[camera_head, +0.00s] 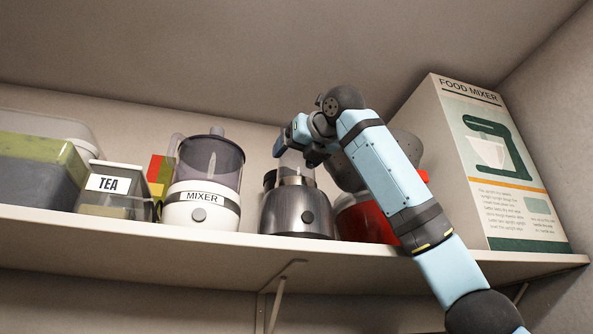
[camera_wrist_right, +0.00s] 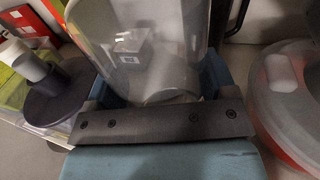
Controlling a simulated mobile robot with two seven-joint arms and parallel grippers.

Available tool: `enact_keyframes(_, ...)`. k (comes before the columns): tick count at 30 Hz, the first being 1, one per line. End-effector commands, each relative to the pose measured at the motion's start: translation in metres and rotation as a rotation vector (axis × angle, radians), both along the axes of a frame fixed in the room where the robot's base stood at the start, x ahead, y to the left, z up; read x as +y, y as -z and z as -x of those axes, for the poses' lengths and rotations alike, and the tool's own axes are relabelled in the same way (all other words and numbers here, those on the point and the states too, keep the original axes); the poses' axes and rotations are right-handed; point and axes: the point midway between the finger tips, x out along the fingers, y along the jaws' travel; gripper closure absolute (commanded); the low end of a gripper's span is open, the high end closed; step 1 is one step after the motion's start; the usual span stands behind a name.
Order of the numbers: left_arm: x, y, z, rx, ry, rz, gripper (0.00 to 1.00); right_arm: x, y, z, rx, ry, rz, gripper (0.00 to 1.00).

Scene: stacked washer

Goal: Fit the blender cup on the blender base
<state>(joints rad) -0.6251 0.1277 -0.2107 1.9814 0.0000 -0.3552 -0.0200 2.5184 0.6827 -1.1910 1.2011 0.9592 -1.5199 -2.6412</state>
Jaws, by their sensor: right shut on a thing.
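The blender base (camera_head: 297,213) is a brushed metal body with a round knob, standing upright on the shelf. The clear blender cup (camera_head: 295,163) is upright directly over it, its lower end at the base's top collar. I cannot tell whether it is fully seated. My right gripper (camera_head: 292,143) is shut on the cup near its upper part, and partly hides it. In the right wrist view the clear cup (camera_wrist_right: 150,45) fills the space between the fingers. My left gripper is not in view.
On the shelf (camera_head: 180,232), a white mixer (camera_head: 200,205) stands left of the base and a red appliance (camera_head: 362,220) close on its right, partly behind my arm. A food mixer box (camera_head: 490,170) is at the right; a tea container (camera_head: 112,190) and bins are left.

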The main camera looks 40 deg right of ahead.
Motion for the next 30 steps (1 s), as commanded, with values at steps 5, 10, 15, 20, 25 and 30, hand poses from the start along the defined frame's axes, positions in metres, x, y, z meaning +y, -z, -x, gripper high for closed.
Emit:
enact_keyframes(5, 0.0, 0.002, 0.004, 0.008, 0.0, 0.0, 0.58, 0.0, -0.001, 0.0, -0.001, 0.0, 0.0, 0.04)
enact_keyframes(10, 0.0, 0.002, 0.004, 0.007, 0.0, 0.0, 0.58, 0.0, 0.0, 0.0, -0.001, 0.0, 0.0, 0.0)
enact_keyframes(15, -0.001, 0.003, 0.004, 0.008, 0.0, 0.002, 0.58, 0.001, 0.0, 0.004, -0.001, -0.001, 0.001, 0.0)
enact_keyframes(20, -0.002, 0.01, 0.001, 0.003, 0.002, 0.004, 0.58, 0.007, 0.001, 0.027, -0.003, -0.002, 0.002, 0.0)
enact_keyframes(25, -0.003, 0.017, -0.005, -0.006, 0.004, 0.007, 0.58, 0.016, -0.001, 0.066, -0.003, -0.001, 0.001, 0.0)
enact_keyframes(30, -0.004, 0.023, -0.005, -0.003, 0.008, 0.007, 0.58, 0.025, -0.004, 0.102, -0.004, -0.002, 0.001, 0.0)
